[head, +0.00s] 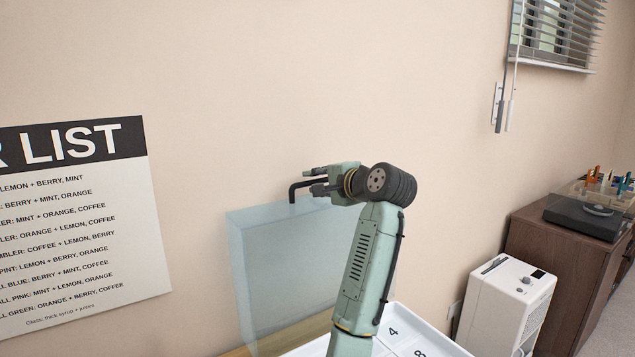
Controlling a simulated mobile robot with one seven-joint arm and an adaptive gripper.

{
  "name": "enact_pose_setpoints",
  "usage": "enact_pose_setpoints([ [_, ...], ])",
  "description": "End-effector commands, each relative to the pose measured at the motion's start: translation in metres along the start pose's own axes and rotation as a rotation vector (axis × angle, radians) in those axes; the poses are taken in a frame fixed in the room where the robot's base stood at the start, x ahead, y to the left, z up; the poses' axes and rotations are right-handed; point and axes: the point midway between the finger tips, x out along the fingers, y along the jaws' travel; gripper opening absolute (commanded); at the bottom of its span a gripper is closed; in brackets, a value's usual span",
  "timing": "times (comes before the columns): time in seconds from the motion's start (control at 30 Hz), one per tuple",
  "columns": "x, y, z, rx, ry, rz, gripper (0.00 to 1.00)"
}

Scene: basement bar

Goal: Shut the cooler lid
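A translucent pale-blue panel (285,260), which looks like the cooler's raised lid, stands upright near the wall. A black bent handle (293,190) rises at its top edge. My gripper (313,180) is at this top edge, pointing left, with its fingertips at the right end of the handle. Whether the fingers are closed on the handle or only beside it cannot be told. My arm hides the right part of the panel. A white surface with numbered sections (430,345) lies below at the bottom edge, mostly out of view.
A printed list poster (70,230) hangs on the wall at left. A white boxy appliance (505,308) stands on the right, beside a brown cabinet (560,262) with a dark device and small items on top. Window blinds (560,32) with hanging cords are at upper right.

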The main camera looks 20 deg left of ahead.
Motion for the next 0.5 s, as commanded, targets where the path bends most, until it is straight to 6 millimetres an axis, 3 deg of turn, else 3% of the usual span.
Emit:
enact_pose_setpoints([
  [0.3, -0.0003, -0.0002, -0.0001, 0.000, 0.000, 0.000, 0.00],
  [0.5, -0.0003, -0.0001, 0.0000, 0.000, 0.000, 0.000, 0.00],
])
